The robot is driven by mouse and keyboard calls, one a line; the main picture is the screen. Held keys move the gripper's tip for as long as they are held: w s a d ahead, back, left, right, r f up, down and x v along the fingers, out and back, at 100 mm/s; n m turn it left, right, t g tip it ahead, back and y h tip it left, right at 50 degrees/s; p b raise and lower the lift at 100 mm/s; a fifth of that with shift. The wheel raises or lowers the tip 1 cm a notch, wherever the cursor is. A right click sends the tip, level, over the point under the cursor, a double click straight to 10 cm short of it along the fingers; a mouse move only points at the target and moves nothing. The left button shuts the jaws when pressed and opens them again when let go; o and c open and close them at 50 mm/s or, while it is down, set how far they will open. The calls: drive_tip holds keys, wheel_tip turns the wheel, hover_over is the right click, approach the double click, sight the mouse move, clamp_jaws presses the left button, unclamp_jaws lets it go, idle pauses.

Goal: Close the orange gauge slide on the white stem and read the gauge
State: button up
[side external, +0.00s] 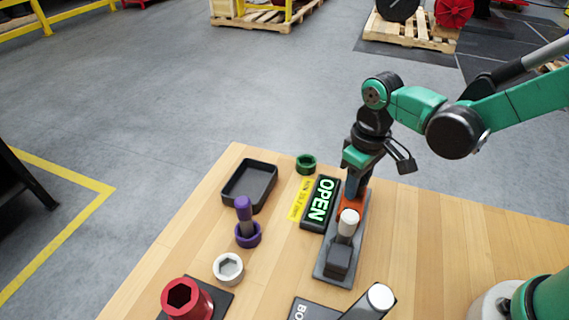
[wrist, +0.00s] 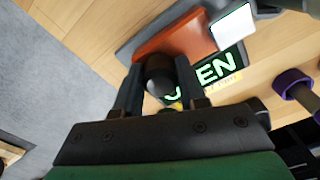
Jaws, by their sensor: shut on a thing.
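The orange gauge slide (side external: 352,204) sits on a grey base plate (side external: 362,230) in the side view, right behind the white stem (side external: 347,222). It also shows in the wrist view (wrist: 188,36), close to the stem's white top (wrist: 234,27); whether they touch is unclear. My gripper (side external: 354,184) reaches down from above onto the slide. In the wrist view my gripper's fingers (wrist: 159,76) are shut around a dark round knob on the slide. The gauge display (side external: 319,203) reads OPEN in green, partly hidden by the gripper in the wrist view.
A yellow label (side external: 299,200) lies beside the display. A dark block (side external: 340,258) is in front of the stem.

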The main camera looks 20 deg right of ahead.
drive_tip(key=shift+s+a, duration=0.65)
drive_tip(key=o, duration=0.9)
drive_tip(key=shift+r, duration=0.1)
drive_tip(key=shift+r, duration=2.7)
drive_tip(key=shift+d, duration=0.1)
drive_tip(key=shift+s+d+r+m+t, duration=0.45)
drive_tip(key=shift+d+r+m+t, duration=0.25)
drive_tip(key=shift+d+t, duration=0.6)
drive_tip(key=shift+s+d+r+m+t, duration=0.4)
drive_tip(key=shift+d+r+m+t, duration=0.25)
drive_tip(key=shift+d+t, duration=0.65)
drive_tip(key=shift+s+d+r+m+t, duration=0.5)
drive_tip(key=shift+d+r+t, duration=0.45)
drive_tip(key=shift+d, duration=0.55)
